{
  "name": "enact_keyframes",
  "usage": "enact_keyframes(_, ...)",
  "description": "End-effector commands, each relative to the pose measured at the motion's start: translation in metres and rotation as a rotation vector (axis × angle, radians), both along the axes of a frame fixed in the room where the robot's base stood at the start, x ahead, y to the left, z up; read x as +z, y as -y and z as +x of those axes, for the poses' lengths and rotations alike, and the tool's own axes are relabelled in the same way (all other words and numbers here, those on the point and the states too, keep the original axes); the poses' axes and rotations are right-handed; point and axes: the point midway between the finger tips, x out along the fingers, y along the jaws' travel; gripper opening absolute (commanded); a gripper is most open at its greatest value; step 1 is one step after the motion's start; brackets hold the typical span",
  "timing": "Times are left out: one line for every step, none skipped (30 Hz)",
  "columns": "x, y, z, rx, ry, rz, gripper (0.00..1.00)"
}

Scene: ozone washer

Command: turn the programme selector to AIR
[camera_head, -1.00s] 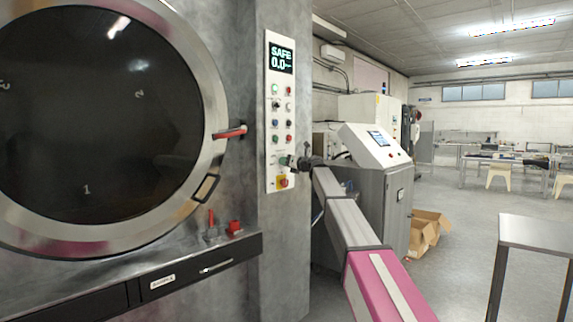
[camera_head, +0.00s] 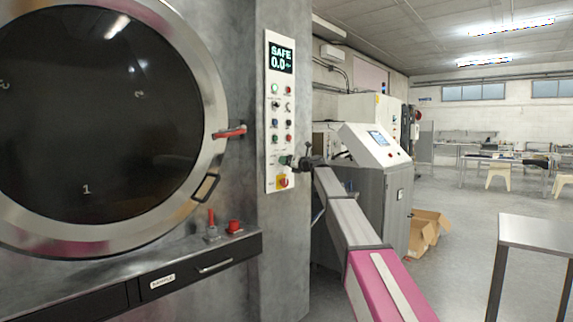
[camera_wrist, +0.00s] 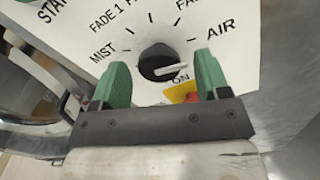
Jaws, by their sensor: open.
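The programme selector is a round black knob (camera_wrist: 157,62) with a white pointer on a white panel. Its pointer points right, a little below the tick by the AIR label (camera_wrist: 221,28). MIST (camera_wrist: 103,53) and FADE labels stand around its left and upper sides. My gripper (camera_wrist: 161,75) is open, with one green finger on each side of the knob; whether either finger touches it I cannot tell. In the head view my gripper (camera_head: 291,161) is at the lower part of the control panel (camera_head: 270,100) and hides the knob there.
Buttons (camera_head: 275,122) line the panel above. The washer's round door (camera_head: 208,110) with a red handle (camera_head: 229,132) is to the left.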

Motion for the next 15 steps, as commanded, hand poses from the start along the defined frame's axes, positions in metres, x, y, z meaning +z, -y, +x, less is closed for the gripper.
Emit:
enact_keyframes(0.0, 0.005, -0.005, -0.001, 0.0, 0.0, 0.69)
enact_keyframes(0.0, 0.008, -0.008, -0.001, 0.0, 0.0, 0.69)
enact_keyframes(0.0, 0.012, -0.012, -0.001, 0.0, 0.0, 0.69)
enact_keyframes(-0.001, 0.016, -0.015, -0.001, 0.0, 0.0, 0.69)
enact_keyframes(-0.001, 0.02, -0.018, -0.001, 0.0, 0.0, 0.69)
enact_keyframes(-0.001, 0.025, -0.022, -0.001, 0.0, 0.0, 0.69)
enact_keyframes(-0.001, 0.03, -0.026, -0.001, 0.0, 0.0, 0.69)
enact_keyframes(-0.001, 0.035, -0.03, -0.001, 0.0, 0.0, 0.69)
enact_keyframes(-0.001, 0.041, -0.035, -0.001, 0.0, 0.0, 0.69)
enact_keyframes(-0.001, 0.046, -0.038, -0.001, 0.0, 0.0, 0.69)
enact_keyframes(-0.001, 0.05, -0.042, -0.001, 0.0, 0.0, 0.69)
enact_keyframes(-0.001, 0.056, -0.046, -0.001, 0.0, 0.0, 0.69)
enact_keyframes(-0.001, 0.06, -0.05, -0.001, 0.0, 0.001, 0.69)
enact_keyframes(-0.001, 0.064, -0.052, -0.001, -0.001, 0.0, 0.69)
enact_keyframes(-0.001, 0.069, -0.055, -0.001, -0.001, 0.0, 0.69)
